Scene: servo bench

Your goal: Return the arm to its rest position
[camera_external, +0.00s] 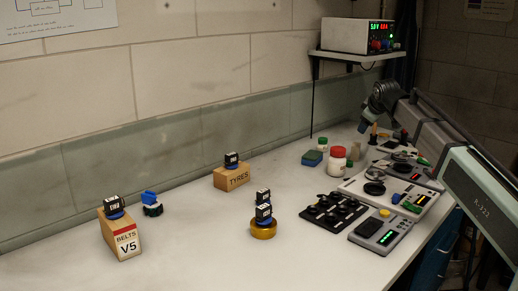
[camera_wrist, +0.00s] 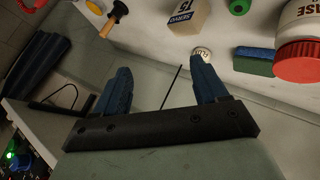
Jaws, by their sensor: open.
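My gripper (camera_external: 364,126) is at the far end of my arm, over the back right of the bench in the external view; it is small there. In the wrist view my gripper (camera_wrist: 164,82) shows two blue fingers spread apart with nothing held between them. Past the fingers are the bench top and wall. Whether the fingers touch anything is not clear, but no contact shows.
A red-lidded jar (camera_external: 337,165), sponge (camera_external: 312,158), black tray (camera_external: 333,213) and meter (camera_external: 381,231) crowd the right. A power supply (camera_external: 357,35) sits on a shelf above. Boxes marked BELTS (camera_external: 122,238) and TYRES (camera_external: 233,181) stand left.

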